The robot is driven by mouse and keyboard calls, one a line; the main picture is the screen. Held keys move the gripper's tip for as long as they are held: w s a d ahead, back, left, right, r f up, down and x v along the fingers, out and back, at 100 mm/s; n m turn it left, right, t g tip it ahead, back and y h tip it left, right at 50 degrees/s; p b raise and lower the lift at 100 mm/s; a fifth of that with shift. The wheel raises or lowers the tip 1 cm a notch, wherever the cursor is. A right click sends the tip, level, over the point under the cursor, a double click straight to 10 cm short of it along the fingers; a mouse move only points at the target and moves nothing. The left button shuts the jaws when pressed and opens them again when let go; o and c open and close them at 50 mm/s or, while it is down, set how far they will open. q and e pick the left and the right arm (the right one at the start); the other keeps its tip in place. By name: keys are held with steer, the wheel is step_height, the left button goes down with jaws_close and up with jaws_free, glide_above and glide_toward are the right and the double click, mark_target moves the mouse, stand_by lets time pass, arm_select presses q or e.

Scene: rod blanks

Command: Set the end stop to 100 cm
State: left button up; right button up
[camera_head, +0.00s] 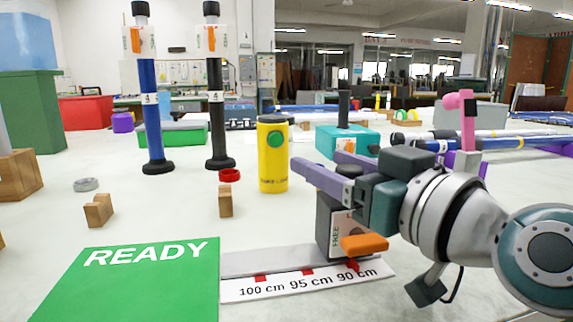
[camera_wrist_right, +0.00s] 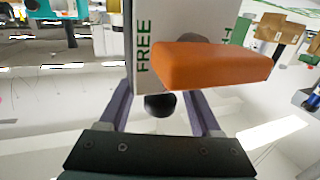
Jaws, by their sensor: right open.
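The end stop (camera_head: 325,222) is a dark block with a white face reading FREE and an orange lever (camera_head: 364,244). It sits on the grey rail (camera_head: 270,260), its red pointer near the 90 cm mark of the scale (camera_head: 300,285). My right gripper (camera_head: 318,168) is open, its purple fingers level with or just above the stop's top. In the right wrist view, the stop's FREE face (camera_wrist_right: 145,35) and orange lever (camera_wrist_right: 212,64) lie ahead, and a black knob (camera_wrist_right: 160,105) shows between the fingers. Contact cannot be told. My left gripper is out of view.
A green READY panel (camera_head: 150,285) lies left of the scale. A yellow cylinder (camera_head: 272,155) with a green button, a blue rod (camera_head: 150,110) and a black rod (camera_head: 215,110) stand behind. Small wooden blocks (camera_head: 98,211) and rings lie on the table. A teal box (camera_head: 340,142) stands behind the gripper.

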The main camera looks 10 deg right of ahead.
jaws_close()
stand_by(0.4)
stand_by(0.9)
